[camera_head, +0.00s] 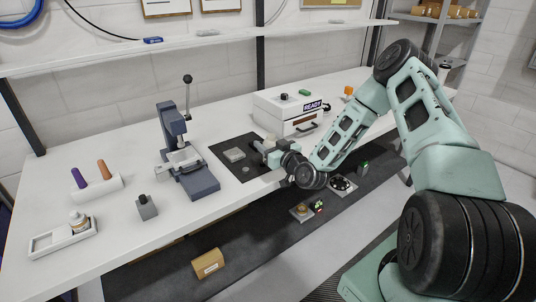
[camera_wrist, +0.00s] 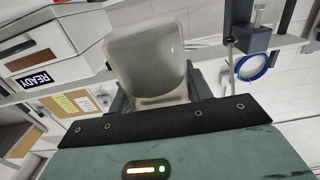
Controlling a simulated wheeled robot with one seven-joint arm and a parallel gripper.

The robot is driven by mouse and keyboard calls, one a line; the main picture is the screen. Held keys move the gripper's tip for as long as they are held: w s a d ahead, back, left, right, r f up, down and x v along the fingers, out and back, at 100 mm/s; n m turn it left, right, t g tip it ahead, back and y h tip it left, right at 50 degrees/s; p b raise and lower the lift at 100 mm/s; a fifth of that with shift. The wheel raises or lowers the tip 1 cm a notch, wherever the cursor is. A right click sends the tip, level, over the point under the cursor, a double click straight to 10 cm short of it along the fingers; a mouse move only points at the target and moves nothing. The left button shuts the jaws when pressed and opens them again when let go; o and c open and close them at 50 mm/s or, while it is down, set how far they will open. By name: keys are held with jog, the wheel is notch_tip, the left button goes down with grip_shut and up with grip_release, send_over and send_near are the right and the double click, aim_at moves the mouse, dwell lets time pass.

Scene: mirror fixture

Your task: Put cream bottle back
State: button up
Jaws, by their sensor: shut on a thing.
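My gripper (camera_head: 262,147) reaches in from the right over the dark mat and is shut on a pale, translucent cream-grey vessel. I take this to be the cream bottle (camera_wrist: 150,58), which fills the middle of the wrist view, its wide end away from the palm. In the head view it is small and mostly hidden by the gripper. A white tray (camera_head: 42,242) at the table's left front has an empty-looking recess at its left end. A small white bottle with a brownish band (camera_head: 78,221) stands at its right end.
A white READY box (camera_head: 284,113) is behind my gripper. A rack (camera_head: 97,190) with purple and orange handles and a grey block (camera_head: 146,207) stand near the tray.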

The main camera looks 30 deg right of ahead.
notch_tip(320, 180, down, 4)
jog(key=shift+f+p, duration=0.1)
jog(key=shift+p, duration=0.45)
jog(key=shift+f, duration=0.1)
jog(key=shift+f, duration=0.1)
jog(key=shift+f+b, duration=0.25)
jog(key=shift+b, duration=0.15)
jog(key=o, duration=1.1)
jog(key=shift+o, duration=0.2)
